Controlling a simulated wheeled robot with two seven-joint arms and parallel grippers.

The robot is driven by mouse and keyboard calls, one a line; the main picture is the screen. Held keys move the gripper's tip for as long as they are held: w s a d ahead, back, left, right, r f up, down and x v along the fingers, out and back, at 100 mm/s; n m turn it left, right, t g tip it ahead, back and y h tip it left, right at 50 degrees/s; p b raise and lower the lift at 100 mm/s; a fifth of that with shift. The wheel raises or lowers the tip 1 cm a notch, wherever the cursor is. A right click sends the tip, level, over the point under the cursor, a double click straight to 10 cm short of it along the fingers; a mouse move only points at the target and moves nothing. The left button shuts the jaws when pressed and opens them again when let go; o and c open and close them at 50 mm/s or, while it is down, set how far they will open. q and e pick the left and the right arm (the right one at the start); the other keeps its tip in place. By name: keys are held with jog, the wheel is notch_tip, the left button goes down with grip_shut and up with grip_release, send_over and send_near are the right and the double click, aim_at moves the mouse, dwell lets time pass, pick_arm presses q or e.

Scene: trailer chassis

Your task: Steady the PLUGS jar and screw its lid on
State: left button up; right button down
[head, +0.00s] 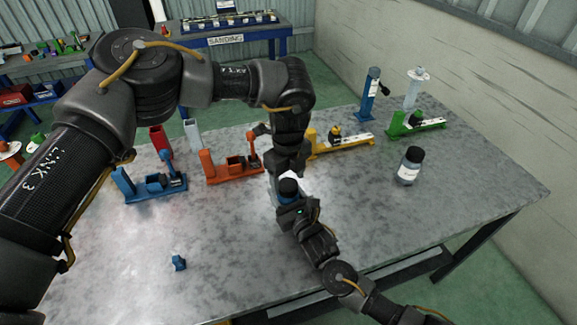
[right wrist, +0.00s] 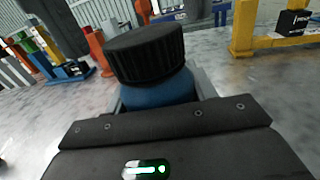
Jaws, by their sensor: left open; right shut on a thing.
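A jar with a blue body (right wrist: 158,92) stands upright between the fingers of my right gripper (head: 287,200), which is shut on it. Its black ribbed lid (right wrist: 145,54) sits on top; it also shows in the head view (head: 288,187). I cannot tell how tightly the lid is seated, and no name can be read on this jar. My left gripper (head: 288,170) is open, pointing down close above and behind the lid in the head view. Its fingertips are partly hidden, and I cannot tell whether they touch the lid.
Blue (head: 155,186), orange (head: 232,170), yellow (head: 338,144) and green (head: 416,123) fixtures line the table's back. A small blue piece (head: 178,263) lies front left. The front left tabletop is mostly clear.

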pick_arm(q)
jog(key=shift+f, duration=0.85)
jog(key=c, duration=1)
jog(key=o, duration=1.1)
jog(key=shift+o, duration=0.2)
jog(key=shift+r, duration=0.1)
notch_tip(320, 180, up, 12)
